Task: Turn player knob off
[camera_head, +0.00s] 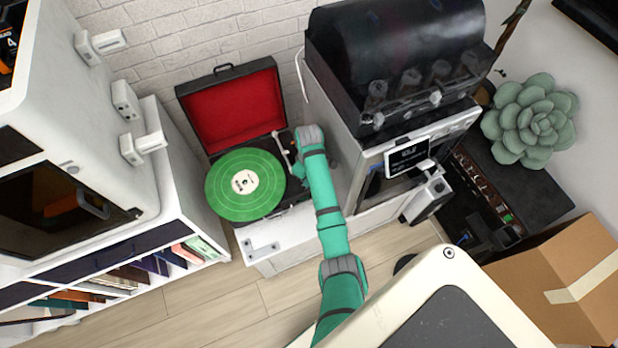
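The record player is an open case with a red-lined lid (232,108) tilted up against the brick wall. A green record (245,184) with a pale label lies on its platter. The tonearm (283,153) shows at the right of the record. My green arm reaches up from the bottom, and its end, my gripper (298,172), is at the player's right side, by the tonearm. The arm covers the right edge of the player. I cannot make out the knob, and the gripper's fingers are too small and hidden to tell open from shut.
The player stands on a white cabinet (262,246). A black-topped machine with a small screen (407,157) stands close on the right. A white printer-like unit (60,130) and a bookshelf (120,262) are on the left. A cardboard box (565,285) is at lower right. Wooden floor is clear in front.

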